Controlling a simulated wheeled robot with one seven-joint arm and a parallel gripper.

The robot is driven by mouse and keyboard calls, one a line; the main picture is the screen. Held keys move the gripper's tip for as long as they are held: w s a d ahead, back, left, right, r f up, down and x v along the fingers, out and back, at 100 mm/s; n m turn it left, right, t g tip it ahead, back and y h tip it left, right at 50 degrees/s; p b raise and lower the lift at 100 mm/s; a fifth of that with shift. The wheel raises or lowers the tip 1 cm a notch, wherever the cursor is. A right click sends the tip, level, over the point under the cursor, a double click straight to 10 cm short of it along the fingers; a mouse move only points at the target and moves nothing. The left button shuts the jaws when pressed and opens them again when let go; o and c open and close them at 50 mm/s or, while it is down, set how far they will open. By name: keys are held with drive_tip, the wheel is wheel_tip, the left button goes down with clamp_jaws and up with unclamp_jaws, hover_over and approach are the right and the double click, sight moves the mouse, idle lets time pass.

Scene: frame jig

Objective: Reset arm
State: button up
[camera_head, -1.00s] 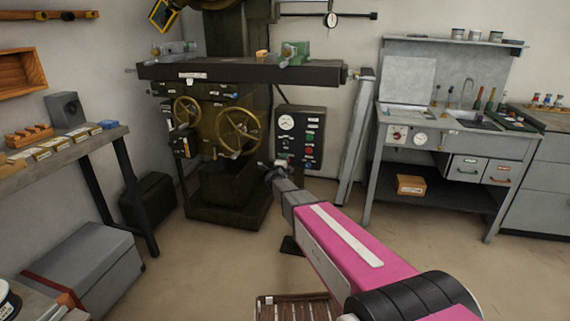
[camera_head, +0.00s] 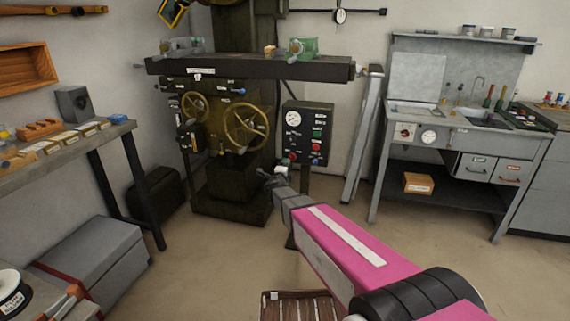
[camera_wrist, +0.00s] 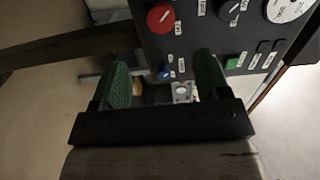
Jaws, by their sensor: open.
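My gripper (camera_head: 270,178) is at the end of my pink arm, which reaches forward over the floor toward the green milling machine (camera_head: 228,180). In the wrist view my gripper (camera_wrist: 160,85) shows two green fingers spread apart with nothing held between them. The control panel (camera_head: 307,132) with a gauge and coloured buttons stands beyond the gripper. It also shows in the wrist view (camera_wrist: 200,30), with a red knob (camera_wrist: 161,18) and a blue knob (camera_wrist: 165,73). I cannot tell the exact gap between fingertips and panel.
A workbench (camera_head: 60,153) with small boxes stands on the left, with a grey chest (camera_head: 90,255) below it. A sink bench (camera_head: 470,145) stands on the right. A slatted wooden crate (camera_head: 300,306) is below my arm. Floor to the right is clear.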

drive_tip(key=s+d+f+n+g+y, duration=0.2)
drive_tip(key=s+n, duration=0.5)
drive_tip(key=s, duration=0.4)
drive_tip(key=s+d+f+n+g+y, duration=0.1)
drive_tip(key=s+d+f+n+g, duration=0.3)
drive_tip(key=s+d+n+g, duration=0.3)
drive_tip(key=s+d+f+n+g+y, duration=0.2)
drive_tip(key=s+d+n+g, duration=0.3)
drive_tip(key=s, duration=0.9)
drive_tip(key=f+n+g, duration=0.1)
drive_tip(key=n+g, duration=0.1)
drive_tip(key=g, duration=0.1)
drive_tip(key=shift+s+f+y, duration=0.2)
drive_tip(key=shift+s+y, duration=0.1)
drive_tip(key=shift+s, duration=0.1)
